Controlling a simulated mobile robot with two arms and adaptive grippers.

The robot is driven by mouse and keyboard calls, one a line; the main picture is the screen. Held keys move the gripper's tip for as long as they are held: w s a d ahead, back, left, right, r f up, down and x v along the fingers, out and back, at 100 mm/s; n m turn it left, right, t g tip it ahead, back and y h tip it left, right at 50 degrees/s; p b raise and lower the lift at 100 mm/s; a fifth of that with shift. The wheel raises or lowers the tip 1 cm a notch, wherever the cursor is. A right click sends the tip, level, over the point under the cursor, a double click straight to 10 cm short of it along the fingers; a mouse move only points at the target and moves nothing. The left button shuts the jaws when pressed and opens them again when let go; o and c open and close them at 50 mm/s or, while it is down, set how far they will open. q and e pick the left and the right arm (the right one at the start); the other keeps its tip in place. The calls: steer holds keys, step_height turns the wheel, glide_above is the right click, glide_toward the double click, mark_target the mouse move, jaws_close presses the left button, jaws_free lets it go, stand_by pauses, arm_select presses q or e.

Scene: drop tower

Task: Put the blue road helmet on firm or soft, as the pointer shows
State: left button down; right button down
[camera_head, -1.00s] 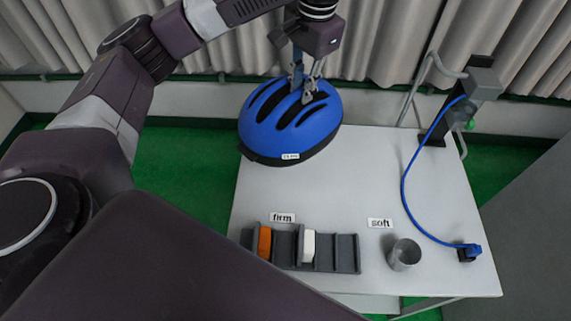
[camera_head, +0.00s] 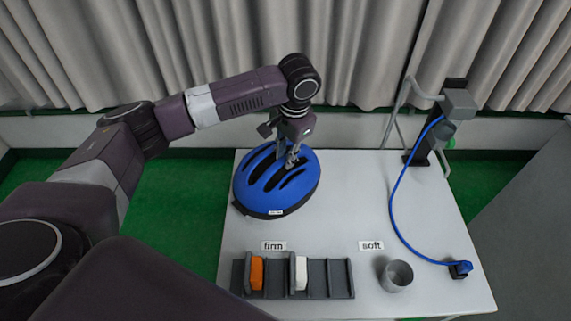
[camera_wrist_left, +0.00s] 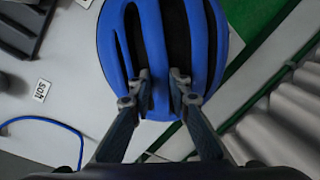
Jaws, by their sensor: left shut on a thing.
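The blue road helmet (camera_head: 252,180) is over the back left part of the white table, with a small white label on its front rim; I cannot tell whether it touches the table. My left gripper (camera_head: 291,162) is shut on its vented top. In the left wrist view both fingers (camera_wrist_left: 160,82) grip the helmet (camera_wrist_left: 205,40) at its vents. The firm label (camera_head: 273,246) lies in front of the helmet, and the soft label (camera_head: 371,246) lies farther right. A dark grey rack (camera_head: 340,278) holds an orange block (camera_head: 257,272) and a white block (camera_head: 301,273). I cannot make out a pointer with certainty. My right gripper is out of view.
A grey metal cup (camera_head: 396,276) stands right of the rack. The middle of the table (camera_head: 350,195) is clear.

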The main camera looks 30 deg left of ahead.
arm_select(q)
step_height(320, 180, down, 4)
steer(key=shift+r+p, duration=0.2)
steer(key=shift+p, duration=0.15)
steer(key=shift+f, duration=0.35)
steer(key=c, duration=1.8)
jaws_free()
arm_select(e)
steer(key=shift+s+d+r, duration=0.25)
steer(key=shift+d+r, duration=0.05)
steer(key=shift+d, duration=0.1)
arm_select(q)
steer(key=shift+r, duration=0.1)
